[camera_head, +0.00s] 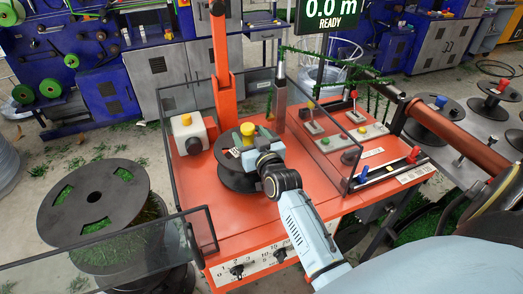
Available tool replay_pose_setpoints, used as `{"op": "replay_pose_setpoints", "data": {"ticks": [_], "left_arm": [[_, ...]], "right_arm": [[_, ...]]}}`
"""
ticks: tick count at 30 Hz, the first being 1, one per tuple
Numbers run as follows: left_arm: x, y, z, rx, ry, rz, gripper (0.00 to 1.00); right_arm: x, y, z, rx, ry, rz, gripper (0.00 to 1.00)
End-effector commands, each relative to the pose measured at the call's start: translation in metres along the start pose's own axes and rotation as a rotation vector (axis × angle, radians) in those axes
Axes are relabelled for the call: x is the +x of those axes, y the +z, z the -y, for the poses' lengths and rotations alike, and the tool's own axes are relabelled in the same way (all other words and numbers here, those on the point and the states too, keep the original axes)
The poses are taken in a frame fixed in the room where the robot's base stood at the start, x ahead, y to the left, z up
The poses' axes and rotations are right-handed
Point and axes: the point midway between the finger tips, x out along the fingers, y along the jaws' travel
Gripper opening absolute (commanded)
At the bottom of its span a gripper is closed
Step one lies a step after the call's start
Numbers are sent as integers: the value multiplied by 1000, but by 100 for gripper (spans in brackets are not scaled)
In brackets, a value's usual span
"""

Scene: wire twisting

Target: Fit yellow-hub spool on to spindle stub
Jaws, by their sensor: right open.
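The yellow-hub spool shows in the head view as a black flanged spool (236,177) with a yellow hub (248,130) standing up at its top. It is upright on the orange machine table (285,213), near the middle. My right gripper (247,147) is at the top of the spool, close beside the yellow hub, with its jaws open. The gripper's body covers part of the spool's right side. I cannot see the spindle stub, nor tell whether the spool sits on it. My left gripper is not in view.
Clear guard panels with dark frames (209,230) flank the table. A white box with a round button (189,134) stands left of the spool. Levers and coloured buttons (340,140) are at right. An orange post (222,65) rises behind. A large black spool (93,200) stands at left.

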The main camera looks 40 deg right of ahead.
Motion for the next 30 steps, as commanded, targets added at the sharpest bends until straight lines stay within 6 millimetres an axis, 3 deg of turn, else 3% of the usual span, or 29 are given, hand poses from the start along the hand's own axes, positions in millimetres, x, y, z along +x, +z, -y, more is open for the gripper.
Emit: {"op": "replay_pose_setpoints", "data": {"ticks": [9,15,21,30], "left_arm": [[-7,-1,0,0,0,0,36],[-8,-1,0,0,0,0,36],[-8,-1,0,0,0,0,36],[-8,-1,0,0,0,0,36]], "right_arm": [[-69,-1,0,0,1,0,61],[-100,-1,0,-1,0,-1,61],[-114,-2,0,0,0,-3,61],[-115,-1,0,0,0,-4,61]]}}
